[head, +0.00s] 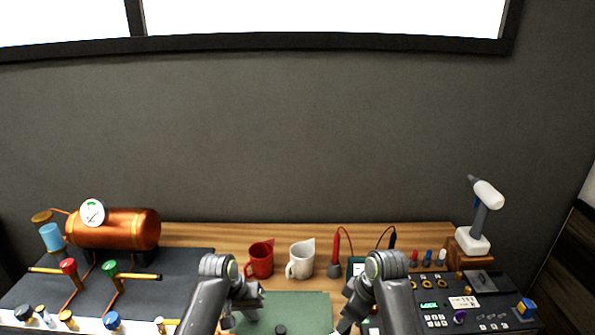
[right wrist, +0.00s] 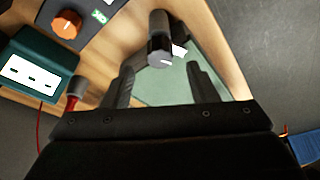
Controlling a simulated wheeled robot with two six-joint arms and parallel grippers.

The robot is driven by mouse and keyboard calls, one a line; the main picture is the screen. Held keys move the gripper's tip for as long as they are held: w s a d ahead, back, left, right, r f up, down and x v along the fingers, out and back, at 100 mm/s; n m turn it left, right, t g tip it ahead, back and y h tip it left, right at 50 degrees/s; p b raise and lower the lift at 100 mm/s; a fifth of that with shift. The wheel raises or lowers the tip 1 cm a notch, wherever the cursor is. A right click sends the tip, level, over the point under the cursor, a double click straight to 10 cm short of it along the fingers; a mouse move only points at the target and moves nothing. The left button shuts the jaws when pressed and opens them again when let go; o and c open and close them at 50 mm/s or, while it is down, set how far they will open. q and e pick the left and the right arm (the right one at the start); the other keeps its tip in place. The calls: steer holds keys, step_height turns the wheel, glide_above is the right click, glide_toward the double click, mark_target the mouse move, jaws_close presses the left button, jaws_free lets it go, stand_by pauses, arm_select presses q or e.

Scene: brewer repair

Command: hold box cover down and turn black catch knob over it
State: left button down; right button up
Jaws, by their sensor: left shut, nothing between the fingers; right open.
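A dark grey plate (head: 479,282) lies on the black panel box (head: 440,300) at the right in the head view. It may be the box cover, and a small dark piece (head: 467,290) at its front left may be the catch knob; they are too small to tell. My left gripper (head: 255,302) is shut and empty over the green mat, well left of the box. My right gripper (head: 343,322) is open at the mat's right side, left of the plate. The right wrist view shows its spread fingers (right wrist: 156,78) with nothing between them.
The green mat (head: 300,302) has a small black round piece (head: 280,330) at its front. A red mug (head: 260,260), a white mug (head: 300,260) and a meter (head: 356,267) with probes stand behind.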

steer(key=shift+n, duration=0.4)
steer(key=shift+f, duration=1.6)
steer(key=c, duration=0.9)
steer(key=shift+s+a+m+t+h, duration=0.1)
steer(key=shift+m+t+h, duration=0.2)
steer(key=shift+m, duration=1.4)
steer(key=shift+s+a+m+t+h, duration=0.15)
steer(key=shift+m+h, duration=0.25)
steer(key=shift+m, duration=1.3)
steer(key=o, duration=0.9)
steer(key=shift+w, duration=0.1)
